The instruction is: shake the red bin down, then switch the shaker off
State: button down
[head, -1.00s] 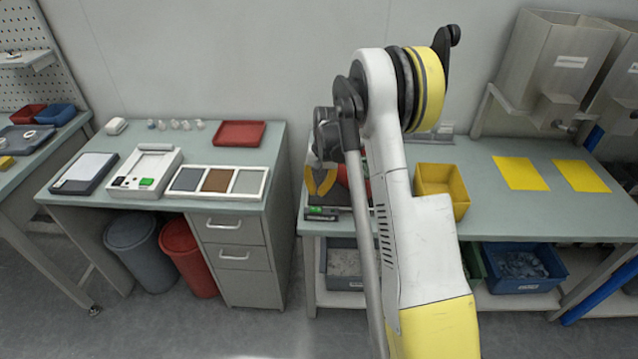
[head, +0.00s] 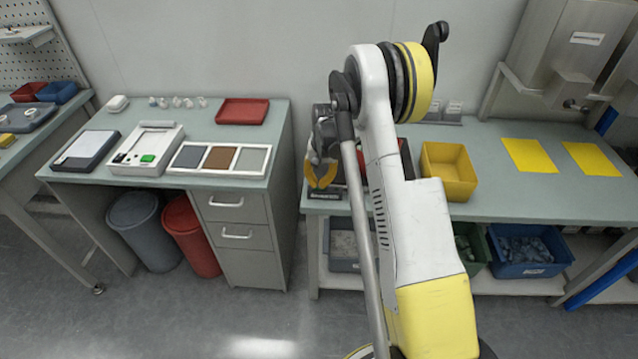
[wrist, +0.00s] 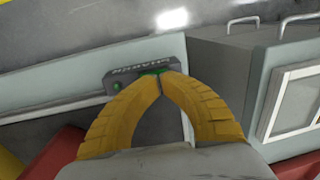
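My gripper (head: 321,187) is at the front left corner of the right bench, beside the shaker's dark control strip (head: 325,196). In the wrist view its two yellow fingers (wrist: 160,76) meet at the tips with nothing seen between them. The tips lie over the green switch on the control strip (wrist: 130,76); whether they touch it I cannot tell. A small green lamp or button (wrist: 117,87) shows left of them. The red bin (wrist: 55,155) shows at the lower left of the wrist view. In the head view my arm hides most of the bin and shaker.
A yellow bin (head: 449,170) stands right of my arm, with two yellow mats (head: 530,155) farther right. The left bench holds a red tray (head: 243,111) and a white device with a green button (head: 147,150).

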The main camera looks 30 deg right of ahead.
jog(key=shift+w+a+f+h, duration=0.1)
jog(key=shift+a+f+h, duration=0.1)
jog(key=shift+h, duration=0.1)
jog(key=shift+d, duration=0.1)
jog(key=shift+s+d+r, duration=0.15)
jog(key=shift+s+d, duration=0.35)
jog(key=shift+d, duration=0.1)
notch_tip(320, 180, up, 14)
jog(key=d+p, duration=0.1)
jog(key=p, duration=0.3)
jog(key=shift+s+p, duration=0.35)
jog(key=shift+s, duration=0.05)
